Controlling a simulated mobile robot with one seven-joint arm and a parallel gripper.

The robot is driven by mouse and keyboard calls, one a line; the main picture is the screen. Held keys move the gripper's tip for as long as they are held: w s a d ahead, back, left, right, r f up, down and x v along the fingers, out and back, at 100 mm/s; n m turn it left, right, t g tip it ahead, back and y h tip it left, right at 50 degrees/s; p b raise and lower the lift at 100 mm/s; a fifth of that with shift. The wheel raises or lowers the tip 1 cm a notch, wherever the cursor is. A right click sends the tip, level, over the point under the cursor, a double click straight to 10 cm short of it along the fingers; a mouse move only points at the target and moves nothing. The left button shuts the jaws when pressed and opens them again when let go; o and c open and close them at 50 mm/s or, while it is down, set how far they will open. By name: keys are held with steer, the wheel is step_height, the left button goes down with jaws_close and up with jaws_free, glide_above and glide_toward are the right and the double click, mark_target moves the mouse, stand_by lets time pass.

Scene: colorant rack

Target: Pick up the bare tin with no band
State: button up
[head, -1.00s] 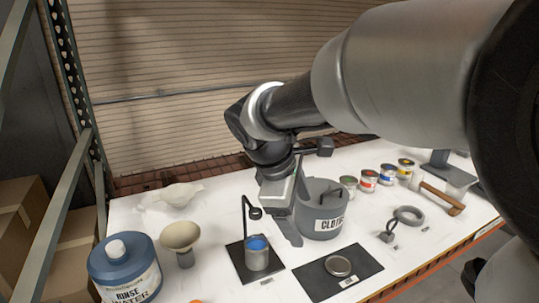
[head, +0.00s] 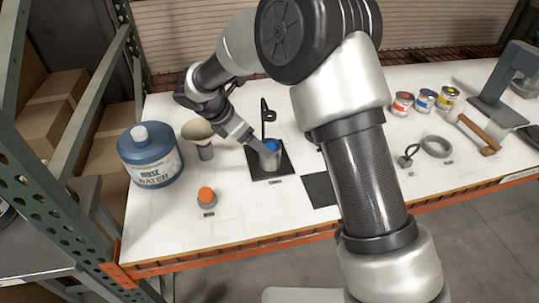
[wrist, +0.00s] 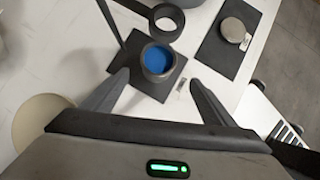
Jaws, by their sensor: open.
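A plain grey tin with blue contents (head: 271,160) stands upright on a black mat (head: 256,174), beside a dark stand with a ring. I see no band on the part of its side that shows. In the wrist view the tin (wrist: 158,75) is just ahead of my gripper, between the lines of the two fingers. My gripper (wrist: 158,80) is open and empty, its fingertips spread either side of the tin's near side. In the head view my gripper (head: 256,147) reaches down to the tin from the upper left; whether it touches is unclear.
The dark stand (head: 265,112) rises close behind the tin. A rinse water jug (head: 150,158), a funnel (head: 198,131) and an orange-topped item (head: 206,195) stand left. Banded tins (head: 425,100), a grey ring (head: 436,146) and a mallet (head: 478,134) lie right. A second mat holds a round metal piece (wrist: 233,30).

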mark_target(270, 144)
steer(key=x, duration=0.5)
steer(key=shift+d+f, duration=0.2)
steer(key=shift+w+p+x, duration=0.15)
steer(key=shift+p+x, duration=0.15)
steer(key=shift+x, duration=1.05)
steer(key=shift+w+p+x, duration=0.15)
steer(key=shift+p+x, duration=0.1)
steer(key=shift+x, duration=1.1)
steer(key=shift+a, duration=0.2)
steer(key=c, duration=1.3)
steer(key=shift+r, duration=0.1)
steer(key=shift+r, duration=0.1)
steer(key=shift+r, duration=1.7)
steer(key=shift+s+d+f+b, duration=0.1)
steer(key=shift+s+d+b, duration=0.6)
steer(key=shift+s, duration=2.15)
steer(key=shift+s+d+r+b, duration=0.1)
steer(key=shift+s+d+b, duration=0.25)
steer(key=shift+s+d, duration=1.55)
steer(key=shift+s+a+f+b, duration=0.1)
steer(key=shift+s+b, duration=0.45)
steer(key=shift+s, duration=3.2)
